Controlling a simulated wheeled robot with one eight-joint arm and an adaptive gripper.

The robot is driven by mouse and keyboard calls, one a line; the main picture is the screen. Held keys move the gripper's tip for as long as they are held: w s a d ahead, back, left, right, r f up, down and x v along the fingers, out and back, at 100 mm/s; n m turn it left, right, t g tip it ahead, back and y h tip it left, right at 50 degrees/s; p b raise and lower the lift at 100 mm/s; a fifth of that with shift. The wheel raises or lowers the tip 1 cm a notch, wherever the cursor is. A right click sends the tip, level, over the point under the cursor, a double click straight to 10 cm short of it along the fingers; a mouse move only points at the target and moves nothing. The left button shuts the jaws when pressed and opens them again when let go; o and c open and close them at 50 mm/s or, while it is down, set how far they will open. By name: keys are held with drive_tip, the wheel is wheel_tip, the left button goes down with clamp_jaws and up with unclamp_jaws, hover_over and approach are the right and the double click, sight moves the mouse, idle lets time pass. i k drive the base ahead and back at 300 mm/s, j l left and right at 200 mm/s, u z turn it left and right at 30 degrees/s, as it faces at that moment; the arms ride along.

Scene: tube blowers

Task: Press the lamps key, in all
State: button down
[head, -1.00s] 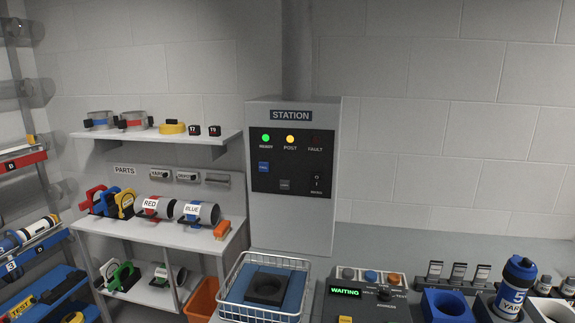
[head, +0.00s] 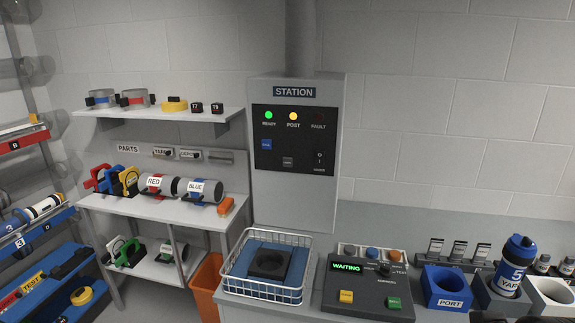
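The grey station box (head: 295,209) is fixed to the wall, with a black panel (head: 275,183) on its front. On the panel are a small blue key (head: 266,144) at left and a small dark grey key (head: 287,162) at lower middle. The print on both is too small to read surely. The ready lamp (head: 268,115) is lit green, the post lamp (head: 293,116) is lit yellow, and the fault lamp (head: 319,116) is dark. A small switch (head: 319,157) sits at the panel's right. My gripper is not in view.
Below the box, a wire basket (head: 226,270) holds a blue block with a black holder. A control console (head: 360,295) reads WAITING. A blue port holder (head: 446,288) and a bottle (head: 513,268) stand at right. Parts shelves (head: 190,228) and an orange bin (head: 205,280) are at left.

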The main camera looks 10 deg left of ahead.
sight(286, 162)
drive_tip(key=i+j, duration=0.8)
drive_tip(key=j, duration=0.2)
